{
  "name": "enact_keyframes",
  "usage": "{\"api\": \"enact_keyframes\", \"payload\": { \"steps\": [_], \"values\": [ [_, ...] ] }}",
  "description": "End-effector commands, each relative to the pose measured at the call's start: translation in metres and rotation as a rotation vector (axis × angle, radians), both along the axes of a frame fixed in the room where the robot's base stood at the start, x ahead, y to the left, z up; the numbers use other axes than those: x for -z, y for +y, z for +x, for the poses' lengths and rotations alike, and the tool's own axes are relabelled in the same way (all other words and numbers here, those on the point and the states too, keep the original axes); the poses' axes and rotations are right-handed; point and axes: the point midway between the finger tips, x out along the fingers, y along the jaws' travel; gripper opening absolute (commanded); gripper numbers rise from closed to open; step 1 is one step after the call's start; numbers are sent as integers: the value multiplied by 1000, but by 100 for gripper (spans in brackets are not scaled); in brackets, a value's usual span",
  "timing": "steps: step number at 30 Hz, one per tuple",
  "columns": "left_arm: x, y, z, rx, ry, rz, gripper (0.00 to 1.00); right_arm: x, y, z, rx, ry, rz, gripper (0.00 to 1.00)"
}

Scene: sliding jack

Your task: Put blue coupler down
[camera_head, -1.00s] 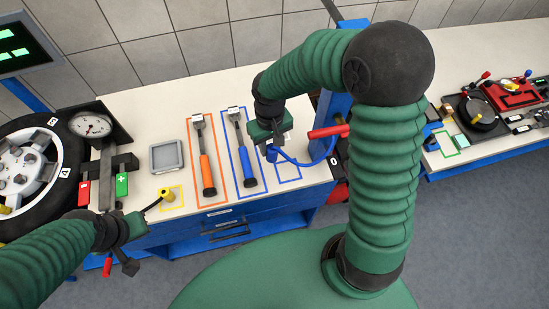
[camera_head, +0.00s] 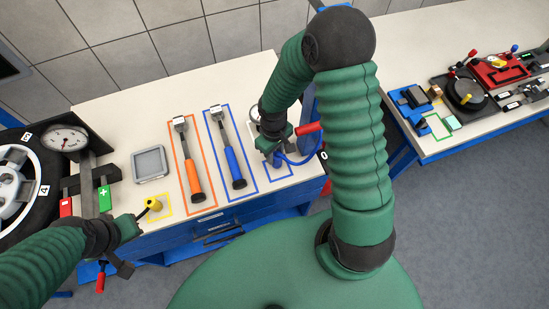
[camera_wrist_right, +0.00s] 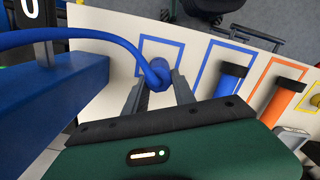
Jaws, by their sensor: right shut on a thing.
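The blue coupler (camera_wrist_right: 160,72) sits between the two fingers of my right gripper (camera_wrist_right: 157,92), with a blue hose curving away to the left in the right wrist view. In the head view my right gripper (camera_head: 275,154) is shut on it, over the small blue-outlined square (camera_head: 290,173) near the table's front edge. The outline (camera_wrist_right: 181,50) surrounds the coupler in the wrist view. I cannot tell whether the coupler touches the table. My left gripper (camera_head: 140,218) is beside a yellow coupler (camera_head: 153,204) on a yellow-outlined square; its fingers are unclear.
A blue-handled tool (camera_head: 234,165) and an orange-handled tool (camera_head: 193,175) lie in outlines left of the coupler. A grey tray (camera_head: 150,164) and a wheel (camera_head: 20,180) are farther left. A red handle (camera_head: 308,128) stands close right of my right gripper.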

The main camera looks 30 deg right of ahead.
Motion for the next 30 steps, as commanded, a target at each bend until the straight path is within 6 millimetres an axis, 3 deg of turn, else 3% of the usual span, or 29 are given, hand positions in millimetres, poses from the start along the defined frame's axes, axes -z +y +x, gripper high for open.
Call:
{"api": "enact_keyframes", "payload": {
  "steps": [5, 16, 17, 21, 30],
  "values": [
    [-4, 0, 0, 1, -1, 0, 0, 28, 2, -2, -1, 2, -1, 0],
    [0, 0, 0, 0, -1, 0, 0, 35, 3, -1, 0, 0, -3, 0],
    [0, 0, 0, 0, -1, 0, 0, 35, 3, -1, 0, 1, -2, 32],
    [-1, 0, 0, 0, -1, 0, 0, 34, 2, -1, 0, 0, -2, 51],
    [-2, 0, 0, 1, -1, 0, 0, 32, 2, -1, 1, 0, -2, 53]
  ]
}}
